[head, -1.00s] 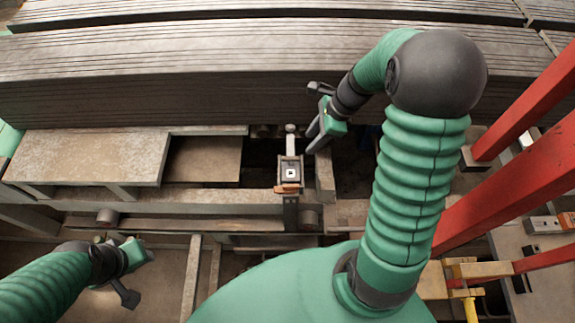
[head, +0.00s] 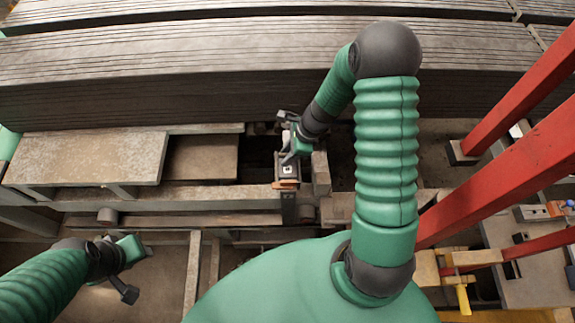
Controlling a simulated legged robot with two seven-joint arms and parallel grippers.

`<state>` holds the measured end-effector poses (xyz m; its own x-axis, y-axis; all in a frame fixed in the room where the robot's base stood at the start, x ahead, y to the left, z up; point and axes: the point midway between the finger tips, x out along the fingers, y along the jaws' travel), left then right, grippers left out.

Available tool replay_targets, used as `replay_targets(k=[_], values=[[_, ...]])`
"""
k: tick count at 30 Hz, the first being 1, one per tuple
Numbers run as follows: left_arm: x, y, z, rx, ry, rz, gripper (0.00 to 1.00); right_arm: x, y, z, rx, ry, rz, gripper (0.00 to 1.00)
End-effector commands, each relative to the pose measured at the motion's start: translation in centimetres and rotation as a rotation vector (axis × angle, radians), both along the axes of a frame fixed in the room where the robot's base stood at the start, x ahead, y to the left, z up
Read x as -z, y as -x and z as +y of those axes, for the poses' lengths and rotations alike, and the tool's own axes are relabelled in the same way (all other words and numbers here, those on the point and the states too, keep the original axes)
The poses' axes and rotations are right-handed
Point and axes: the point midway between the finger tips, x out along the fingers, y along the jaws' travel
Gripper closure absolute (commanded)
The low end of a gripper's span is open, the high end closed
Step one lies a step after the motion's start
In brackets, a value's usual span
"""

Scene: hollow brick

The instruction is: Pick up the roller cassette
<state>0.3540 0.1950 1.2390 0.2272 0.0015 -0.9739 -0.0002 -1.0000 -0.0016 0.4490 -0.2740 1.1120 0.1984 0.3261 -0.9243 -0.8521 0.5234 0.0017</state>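The roller cassette (head: 287,171) is a small dark block with a white square mark on top and an orange-brown strip at its front. It sits at the gap in the middle of the metal frame. My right gripper (head: 289,155) reaches down from the right at the cassette's back edge and covers its rear part. Whether it touches the cassette, and how its fingers stand, I cannot tell. My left gripper (head: 132,262) hangs at the lower left, well away from the cassette. Its finger opening is not clear.
A long stack of grey boards (head: 200,70) runs behind the cassette. A tan plate (head: 90,158) lies to the left on the frame. Red beams (head: 500,180) slant across the right side, above a bench with yellow clamps (head: 462,280).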

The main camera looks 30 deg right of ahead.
Motion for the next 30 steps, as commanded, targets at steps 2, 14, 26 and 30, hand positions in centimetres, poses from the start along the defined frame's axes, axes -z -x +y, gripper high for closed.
replay_targets(k=[2, 14, 26, 30], values=[[0.01, 0.01, 0.01, 0.0, 0.0, 0.0, 0.64, -0.01, 0.02, -0.03, 0.0, 0.0, 0.0, 0.82], [0.0, 0.0, 0.0, 0.0, 0.0, 0.0, 0.64, -0.03, 0.02, -0.13, 0.0, -0.001, 0.0, 1.0], [0.0, -0.01, 0.0, 0.0, 0.0, 0.0, 0.64, 0.0, 0.02, -0.15, 0.0, 0.0, 0.0, 1.0], [0.0, 0.0, 0.0, 0.0, 0.0, 0.0, 0.64, 0.0, 0.03, -0.14, 0.0, -0.001, 0.0, 1.0]])
